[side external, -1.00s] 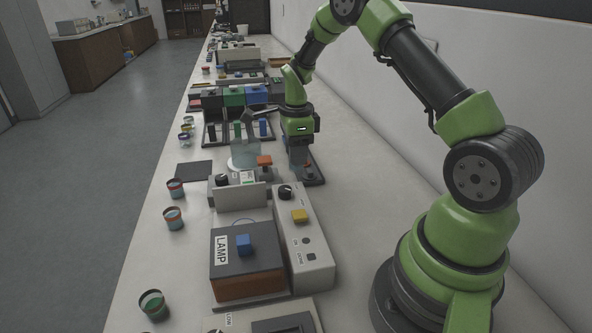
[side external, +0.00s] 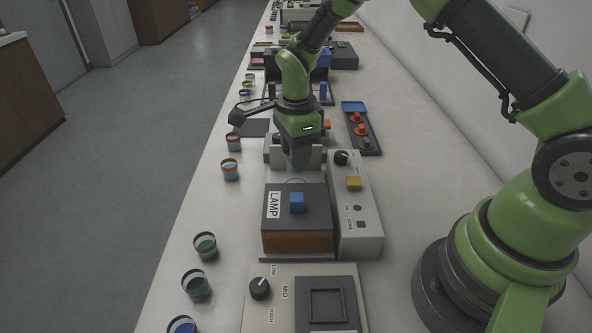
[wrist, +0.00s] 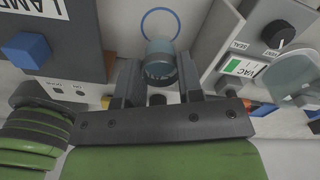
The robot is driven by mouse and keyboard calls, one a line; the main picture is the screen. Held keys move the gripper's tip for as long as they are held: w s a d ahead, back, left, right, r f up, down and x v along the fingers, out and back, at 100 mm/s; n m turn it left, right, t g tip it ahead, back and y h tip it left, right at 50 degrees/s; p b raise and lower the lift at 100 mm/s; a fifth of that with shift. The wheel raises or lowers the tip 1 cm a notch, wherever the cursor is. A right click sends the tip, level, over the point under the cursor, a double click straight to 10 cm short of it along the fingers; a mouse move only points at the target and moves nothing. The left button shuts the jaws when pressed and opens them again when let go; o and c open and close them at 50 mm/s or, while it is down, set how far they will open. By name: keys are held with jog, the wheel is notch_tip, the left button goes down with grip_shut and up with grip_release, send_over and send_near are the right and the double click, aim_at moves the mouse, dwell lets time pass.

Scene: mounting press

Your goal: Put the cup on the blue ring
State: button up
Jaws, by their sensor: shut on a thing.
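The cup (wrist: 160,64) is a small grey-blue cylinder with a pale end. In the wrist view it sits between the fingers of my gripper (wrist: 158,82), which is shut on it. The blue ring (wrist: 161,10) is a thin circle on the white bench, just above the cup in that view. In the side view my gripper (side external: 298,154) is behind the lamp box, and the cup is hard to make out there. A thin arc of the ring (side external: 297,180) shows just behind the lamp box. The cup appears apart from the bench, its height unclear.
The lamp box (side external: 316,222) with a blue button stands close in front of the ring. A control box (side external: 366,242) with a yellow button is beside it. A grey panel stands behind. A clear vessel (wrist: 294,74) is at right in the wrist view. Several jars line the left edge.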

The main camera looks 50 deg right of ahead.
jog(key=shift+f, duration=2.25)
jog(key=o, duration=1)
jog(key=shift+f, duration=0.15)
jog(key=shift+c, duration=0.2)
jog(key=s+r+n+t, duration=0.1)
jog(key=s+r+n, duration=0.1)
jog(key=r, duration=0.8)
jog(key=s+r+n+t, duration=0.1)
jog(key=s+r+n, duration=0.1)
jog(key=r, duration=0.8)
jog(key=s+r+n+t+y, duration=0.1)
jog(key=s+r+n+t, duration=0.1)
jog(key=s+r+n, duration=0.2)
jog(key=s+a+r+n+t+y, duration=0.1)
jog(key=s+r+n+t, duration=0.2)
jog(key=s+n, duration=0.7)
jog(key=s+r, duration=0.1)
jog(key=s, duration=0.2)
jog(key=shift+s+a, duration=0.15)
jog(key=shift+s, duration=0.2)
